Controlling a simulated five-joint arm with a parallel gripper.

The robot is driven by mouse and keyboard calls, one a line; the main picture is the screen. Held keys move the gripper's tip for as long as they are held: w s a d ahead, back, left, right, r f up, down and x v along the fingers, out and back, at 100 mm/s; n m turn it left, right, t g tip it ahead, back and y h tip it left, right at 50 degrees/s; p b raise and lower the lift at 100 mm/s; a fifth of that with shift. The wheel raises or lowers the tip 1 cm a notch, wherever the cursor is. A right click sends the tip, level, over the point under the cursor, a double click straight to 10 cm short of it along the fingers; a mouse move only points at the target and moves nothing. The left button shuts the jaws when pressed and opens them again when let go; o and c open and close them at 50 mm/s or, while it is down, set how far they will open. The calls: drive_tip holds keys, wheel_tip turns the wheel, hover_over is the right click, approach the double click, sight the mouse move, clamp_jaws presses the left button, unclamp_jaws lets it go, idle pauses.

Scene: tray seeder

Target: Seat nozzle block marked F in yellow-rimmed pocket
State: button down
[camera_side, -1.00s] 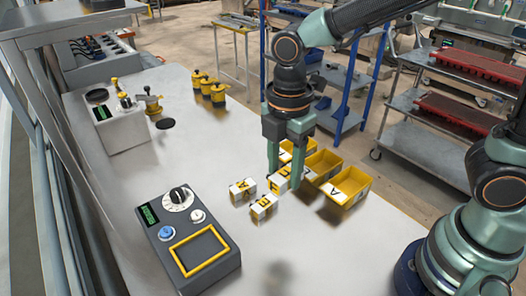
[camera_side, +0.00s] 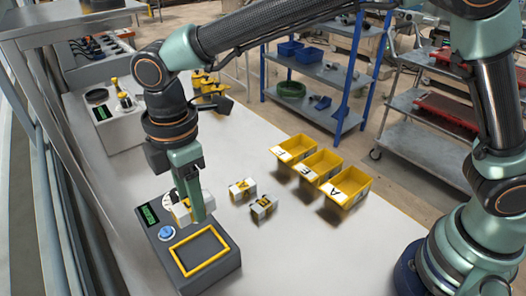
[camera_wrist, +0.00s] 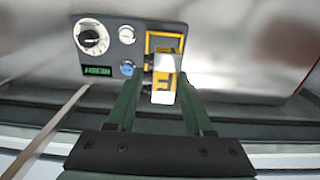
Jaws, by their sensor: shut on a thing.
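My gripper (camera_side: 190,208) is shut on a white and yellow nozzle block (camera_side: 180,213). In the wrist view the block (camera_wrist: 163,88) sits between my fingers (camera_wrist: 160,80), and its yellow-and-black mark looks like an F, though small and blurred. The yellow-rimmed pocket (camera_side: 208,262) is on top of a dark grey control box (camera_side: 155,240). The held block is over the box's dial side, behind the pocket in the side view, and appears above the surface. In the wrist view the block covers part of the yellow rim (camera_wrist: 149,44); the rest of the pocket looks empty.
Two other lettered blocks, one (camera_side: 242,189) and another (camera_side: 264,208), lie on the table right of the box. Several yellow bins (camera_side: 348,188) stand farther right. The box carries a white dial (camera_wrist: 92,37) and a blue button (camera_wrist: 127,68). The front table area is clear.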

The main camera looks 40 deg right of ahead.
drive_tip(key=shift+a+f, duration=0.3)
drive_tip(key=shift+a, duration=0.25)
drive_tip(key=shift+f, duration=4.65)
